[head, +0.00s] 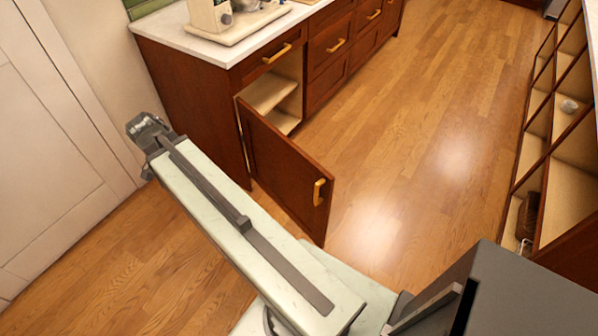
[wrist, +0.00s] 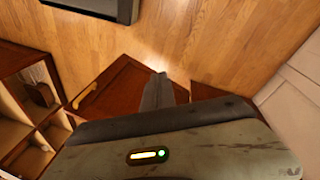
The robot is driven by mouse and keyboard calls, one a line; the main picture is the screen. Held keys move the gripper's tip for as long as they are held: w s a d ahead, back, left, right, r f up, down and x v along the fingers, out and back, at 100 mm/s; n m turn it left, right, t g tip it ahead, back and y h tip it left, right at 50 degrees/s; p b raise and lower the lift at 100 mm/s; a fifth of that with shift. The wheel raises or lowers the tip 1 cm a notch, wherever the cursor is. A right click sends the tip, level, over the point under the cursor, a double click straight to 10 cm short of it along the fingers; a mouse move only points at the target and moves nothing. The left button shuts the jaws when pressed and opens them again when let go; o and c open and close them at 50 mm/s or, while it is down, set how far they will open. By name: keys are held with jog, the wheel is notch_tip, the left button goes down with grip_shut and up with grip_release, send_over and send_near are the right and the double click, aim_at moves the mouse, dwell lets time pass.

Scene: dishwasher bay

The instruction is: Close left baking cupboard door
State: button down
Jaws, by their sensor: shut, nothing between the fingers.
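The left cupboard door (head: 285,165) is dark red-brown wood and stands wide open, swung out over the floor. Its gold handle (head: 319,192) is near the free edge. Pale shelves (head: 268,95) show inside the cupboard. My gripper (head: 147,128) is beside the left end of the cabinet, apart from the door's handle. In the wrist view the gripper (wrist: 158,90) is shut and empty, with a brown wooden panel (wrist: 118,88) with a gold handle behind it. Contact with the door cannot be told.
A white wall panel (head: 45,150) is close on the left of my gripper. A white counter (head: 185,40) with a small appliance tops the cabinet. Open compartment shelving (head: 570,160) stands on the right. The wooden floor (head: 420,130) between is clear.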

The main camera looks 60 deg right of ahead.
jog(key=s+d+f+m+g+h+b, duration=0.15)
jog(key=s+d+m, duration=0.25)
jog(key=d+m, duration=0.4)
jog(key=s+d+f+m+g+b, duration=0.1)
jog(key=s+d+f+m+b, duration=0.15)
jog(key=d+m, duration=0.55)
jog(key=m+g+b, duration=0.2)
jog(key=m+b, duration=0.7)
jog(key=b, duration=0.1)
send_near(310, 173)
jog(key=shift+h, duration=0.35)
jog(key=shift+x, duration=2.3)
jog(key=shift+w+a+f, duration=0.1)
jog(key=shift+a, duration=0.1)
